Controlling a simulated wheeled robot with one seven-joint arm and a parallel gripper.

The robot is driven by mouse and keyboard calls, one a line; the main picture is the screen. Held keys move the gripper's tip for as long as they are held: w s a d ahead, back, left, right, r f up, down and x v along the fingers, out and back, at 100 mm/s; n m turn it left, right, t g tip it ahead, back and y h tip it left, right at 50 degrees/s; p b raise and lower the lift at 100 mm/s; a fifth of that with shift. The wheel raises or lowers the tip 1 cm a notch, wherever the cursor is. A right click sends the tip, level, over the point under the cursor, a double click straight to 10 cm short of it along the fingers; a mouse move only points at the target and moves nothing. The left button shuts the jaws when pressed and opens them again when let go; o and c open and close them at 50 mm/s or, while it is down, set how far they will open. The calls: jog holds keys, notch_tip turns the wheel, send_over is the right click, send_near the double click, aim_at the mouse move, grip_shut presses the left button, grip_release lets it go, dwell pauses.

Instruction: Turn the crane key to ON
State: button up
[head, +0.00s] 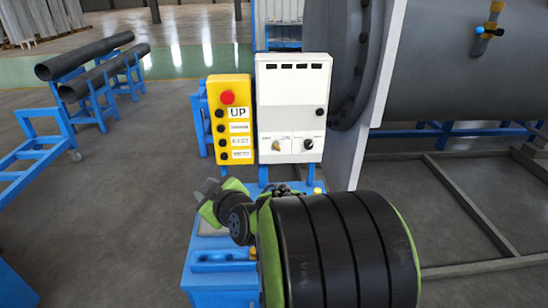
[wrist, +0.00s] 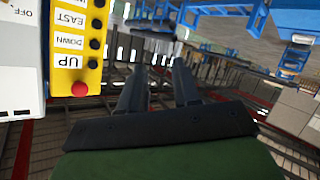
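The white control panel (head: 292,100) stands upright in the head view. Low on its face are a tan rotary switch (head: 277,146) and a dark rotary switch (head: 308,144), with labels too small to read; I cannot tell which is the crane key. The panel (wrist: 18,80) shows in part at the left of the wrist view, upside down, with an OFF label. My gripper (head: 210,192) is below and left of the panel, apart from it. In the wrist view my gripper (wrist: 160,72) has its two fingers apart with nothing between them.
A yellow button box (head: 231,118) with a red button, UP label and black buttons adjoins the panel's left side. It also shows in the wrist view (wrist: 78,45). A large grey flanged shell (head: 430,65) is at right. Blue pipe racks (head: 45,150) stand left, with open floor between.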

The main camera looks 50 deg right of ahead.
jog(key=s+d+f+m+h+b, duration=0.1)
jog(key=d+f+h+b, duration=0.15)
jog(key=d, duration=0.45)
jog(key=s+d+f+m+h+b, duration=0.1)
jog(key=d+f+h, duration=0.25)
jog(key=d, duration=0.25)
jog(key=g+h, duration=0.2)
jog(key=h, duration=0.2)
send_near(276, 148)
jog(key=shift+m, duration=0.4)
jog(key=p+x, duration=0.9)
jog(key=p, duration=0.9)
jog(key=shift+w+d, duration=0.1)
jog(key=shift+d, duration=0.05)
jog(key=shift+f, duration=0.1)
grip_shut()
